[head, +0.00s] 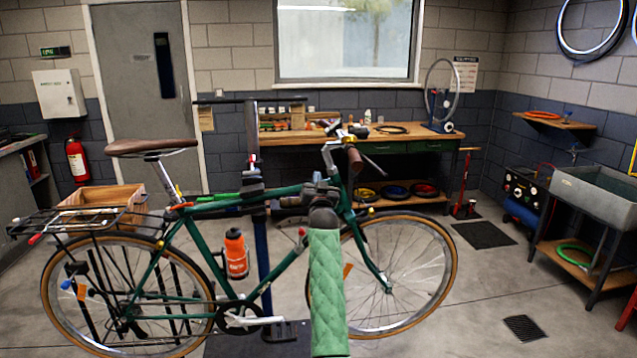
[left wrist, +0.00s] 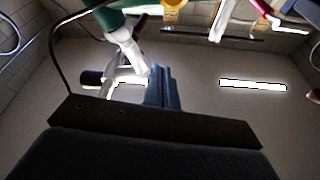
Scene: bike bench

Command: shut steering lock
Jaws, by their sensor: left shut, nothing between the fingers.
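The green bicycle (head: 282,257) is held upright and seen from the side, with its handlebar and front wheel at the right. My left gripper (head: 322,186) is in front of the frame's front end, near the head tube, shut and empty. It and my green-sleeved forearm hide part of the frame there. I cannot pick out the steering lock in either view. In the left wrist view, a green bike tube (left wrist: 97,20) and a silver part (left wrist: 128,45) show beyond the dark gripper body. I cannot tell whether the gripper touches the bike. My right gripper is not in view.
A blue stand post (head: 263,255) rises behind the frame. An orange bottle (head: 236,254) sits on the frame. A wooden workbench (head: 300,138) stands behind, with a grey sink (head: 597,193) at right. The floor right of the front wheel is mostly clear.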

